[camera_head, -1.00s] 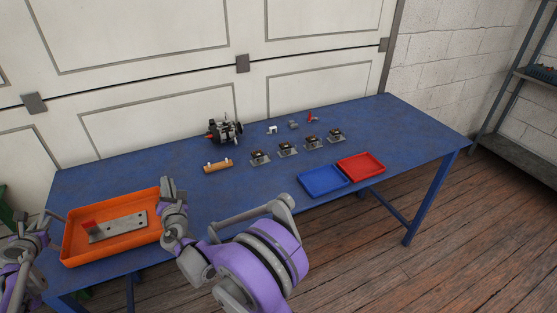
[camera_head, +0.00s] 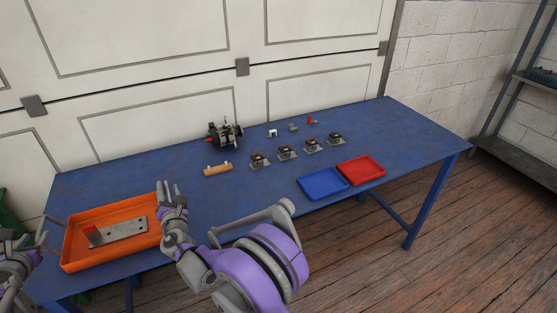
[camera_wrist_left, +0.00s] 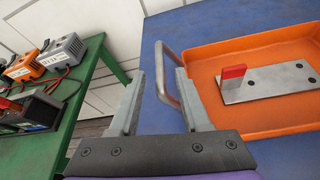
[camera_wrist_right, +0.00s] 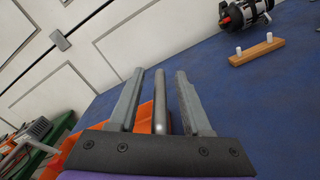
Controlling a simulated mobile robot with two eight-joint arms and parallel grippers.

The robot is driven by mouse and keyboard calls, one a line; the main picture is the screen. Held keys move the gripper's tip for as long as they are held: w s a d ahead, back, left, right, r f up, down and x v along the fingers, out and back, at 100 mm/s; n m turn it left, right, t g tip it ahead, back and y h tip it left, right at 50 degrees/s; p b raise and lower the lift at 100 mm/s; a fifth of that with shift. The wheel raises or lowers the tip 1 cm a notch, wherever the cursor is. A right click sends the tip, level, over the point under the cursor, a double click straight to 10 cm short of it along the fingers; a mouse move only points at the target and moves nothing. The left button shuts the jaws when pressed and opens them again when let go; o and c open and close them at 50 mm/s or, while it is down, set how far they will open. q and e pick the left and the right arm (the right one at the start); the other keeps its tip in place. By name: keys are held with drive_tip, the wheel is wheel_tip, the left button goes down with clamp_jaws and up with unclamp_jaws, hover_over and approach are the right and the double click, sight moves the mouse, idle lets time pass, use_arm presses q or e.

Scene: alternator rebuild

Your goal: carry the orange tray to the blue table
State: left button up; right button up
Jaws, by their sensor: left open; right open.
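The orange tray (camera_head: 75,247) rests on the left end of the blue table (camera_head: 235,202). A metal plate (camera_head: 125,228) with holes and a small red block (camera_head: 93,235) lie in it. My left gripper (camera_head: 38,238) is open at the tray's left side. In the left wrist view the tray's metal handle (camera_wrist_left: 167,76) shows between the open fingers (camera_wrist_left: 158,95). My right gripper (camera_head: 168,192) is open at the tray's right side. In the right wrist view a metal handle bar (camera_wrist_right: 159,103) stands between its open fingers (camera_wrist_right: 158,95), apart from both.
A blue tray (camera_head: 322,183) and a red tray (camera_head: 361,170) sit at the right of the table. An alternator (camera_head: 225,133), a wooden block (camera_head: 217,169) and several small parts stand behind. A green table (camera_wrist_left: 60,130) with chargers is at the left.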

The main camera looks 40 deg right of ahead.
drive_tip(key=shift+s, duration=0.15)
use_arm(q)
drive_tip(key=v, duration=0.5)
use_arm(e)
drive_tip(key=v, duration=1.1)
drive_tip(key=shift+s+a, duration=0.2)
drive_tip(key=shift+s, duration=0.15)
